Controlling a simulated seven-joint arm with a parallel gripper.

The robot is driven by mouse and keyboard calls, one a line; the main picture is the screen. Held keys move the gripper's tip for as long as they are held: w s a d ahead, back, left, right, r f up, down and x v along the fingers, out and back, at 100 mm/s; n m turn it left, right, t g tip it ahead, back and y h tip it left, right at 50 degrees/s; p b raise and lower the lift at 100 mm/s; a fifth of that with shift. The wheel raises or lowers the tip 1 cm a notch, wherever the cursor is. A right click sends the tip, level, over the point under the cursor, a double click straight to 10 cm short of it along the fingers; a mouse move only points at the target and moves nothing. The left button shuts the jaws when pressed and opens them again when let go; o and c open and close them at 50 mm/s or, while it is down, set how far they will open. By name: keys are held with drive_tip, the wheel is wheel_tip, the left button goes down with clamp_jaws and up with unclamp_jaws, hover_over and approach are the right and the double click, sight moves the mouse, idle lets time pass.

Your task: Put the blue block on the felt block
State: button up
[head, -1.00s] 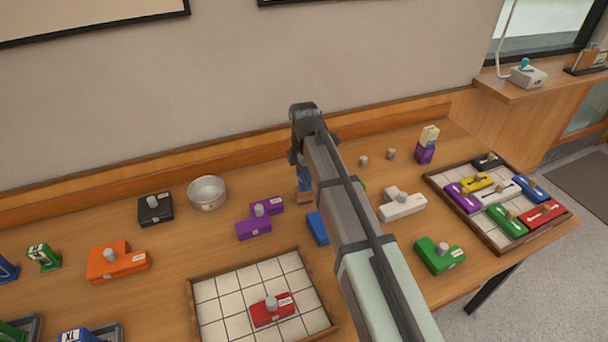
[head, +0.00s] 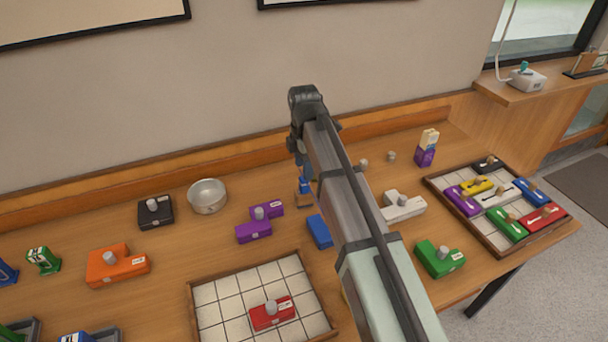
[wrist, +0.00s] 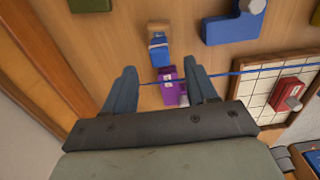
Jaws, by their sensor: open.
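The small blue block (head: 304,185) appears to rest on a tan block (head: 304,200), which I take for the felt block, near the back middle of the table. In the head view my gripper is mostly hidden by my own arm, above and behind the blocks.
A purple block (head: 254,229) and a larger blue block (head: 320,231) lie close in front. A metal bowl (head: 207,195) stands to the left. A gridded tray (head: 225,290) holds a red block. Another tray (head: 436,184) at right holds several coloured pieces. The wall is close behind.

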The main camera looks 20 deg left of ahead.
wheel_tip(320, 180, up, 7)
idle(0.3)
drive_tip(key=shift+f, duration=0.15)
idle(0.3)
